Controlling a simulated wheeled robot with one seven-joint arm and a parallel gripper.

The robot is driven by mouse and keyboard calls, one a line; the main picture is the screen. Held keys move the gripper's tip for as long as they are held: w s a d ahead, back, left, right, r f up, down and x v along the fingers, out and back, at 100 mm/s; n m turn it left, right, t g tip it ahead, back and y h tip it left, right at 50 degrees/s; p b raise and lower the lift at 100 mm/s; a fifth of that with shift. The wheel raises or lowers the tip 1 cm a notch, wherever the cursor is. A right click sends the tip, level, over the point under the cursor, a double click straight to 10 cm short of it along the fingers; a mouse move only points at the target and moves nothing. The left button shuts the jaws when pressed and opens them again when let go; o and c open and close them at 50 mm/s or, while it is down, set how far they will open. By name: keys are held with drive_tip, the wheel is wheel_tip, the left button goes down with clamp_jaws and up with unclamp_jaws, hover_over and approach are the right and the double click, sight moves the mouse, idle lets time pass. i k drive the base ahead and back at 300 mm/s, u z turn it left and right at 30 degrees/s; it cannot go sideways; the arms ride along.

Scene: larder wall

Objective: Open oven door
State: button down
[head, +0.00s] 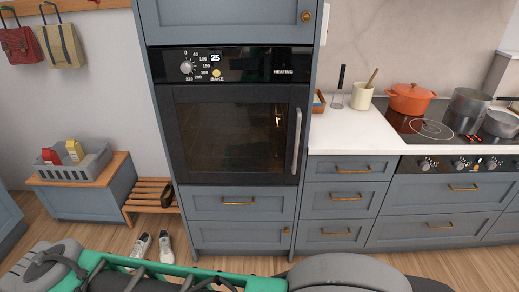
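The oven (240,62) is built into a tall blue-grey cabinet in the middle of the head view. Its door (178,135) is dark with a glass window and looks shut. A silver vertical handle (296,142) runs along the door's right side. The control panel above shows a knob (187,67), the number 25 and the word HEATING. A warm glow shows inside the glass at the right. My arm lies across the bottom of the view, in front of and below the oven; I cannot make out my gripper's fingers.
A white counter (345,138) with drawers adjoins the oven cabinet on the right, with a hob and an orange pot (410,98). A bench with a grey crate (72,172) and shoes (152,250) are at left. The oven front is unobstructed above my arm.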

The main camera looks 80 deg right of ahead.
sight(223, 132)
drive_tip(key=z, duration=0.3)
drive_tip(key=i, duration=0.7)
drive_tip(key=z, duration=0.9)
drive_tip(key=i, duration=0.35)
drive_tip(key=z, duration=0.4)
